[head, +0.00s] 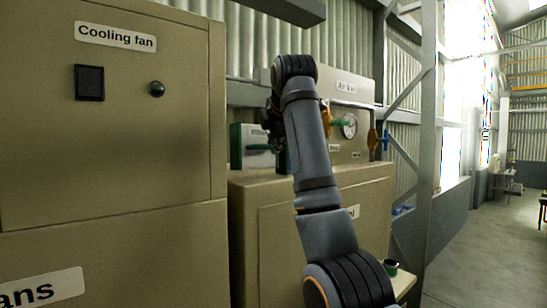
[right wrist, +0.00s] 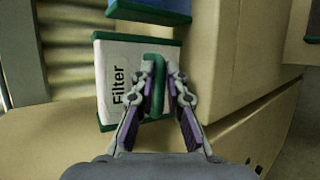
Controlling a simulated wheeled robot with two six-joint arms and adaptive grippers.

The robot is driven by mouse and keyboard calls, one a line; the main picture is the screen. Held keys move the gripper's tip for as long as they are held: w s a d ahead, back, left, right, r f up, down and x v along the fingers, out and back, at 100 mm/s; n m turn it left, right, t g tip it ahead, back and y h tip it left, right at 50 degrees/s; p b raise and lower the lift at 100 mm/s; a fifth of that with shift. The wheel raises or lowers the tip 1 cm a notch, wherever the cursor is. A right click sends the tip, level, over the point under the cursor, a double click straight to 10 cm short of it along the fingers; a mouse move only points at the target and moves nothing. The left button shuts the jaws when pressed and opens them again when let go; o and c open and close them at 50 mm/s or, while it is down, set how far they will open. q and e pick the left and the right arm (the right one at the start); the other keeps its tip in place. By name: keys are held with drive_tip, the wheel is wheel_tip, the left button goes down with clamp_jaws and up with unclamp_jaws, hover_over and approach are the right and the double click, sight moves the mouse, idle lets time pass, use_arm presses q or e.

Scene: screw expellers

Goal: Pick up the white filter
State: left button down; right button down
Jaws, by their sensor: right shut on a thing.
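The white filter (head: 258,157) has green edges and stands on top of the beige cabinet, left of my right arm in the head view. In the right wrist view the filter (right wrist: 112,62) shows its white face, the word "Filter" and a green handle (right wrist: 155,105). My right gripper (right wrist: 159,68) has its fingers on both sides of this handle and is shut on it. In the head view the right gripper (head: 277,132) is dark and partly hidden by its own arm. My left gripper is not in view.
A tall beige cabinet labelled "Cooling fan" (head: 110,120) stands close on the left. Behind the arm are a pressure gauge (head: 349,126) and yellow and blue valve handles. A blue thing with a green edge (right wrist: 150,12) lies just beyond the filter. Open floor (head: 490,250) is at the right.

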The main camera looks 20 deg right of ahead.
drive_tip(key=d+b+v, duration=0.1)
drive_tip(key=b+v, duration=0.3)
drive_tip(key=v, duration=1.3)
drive_tip(key=shift+r, duration=0.5)
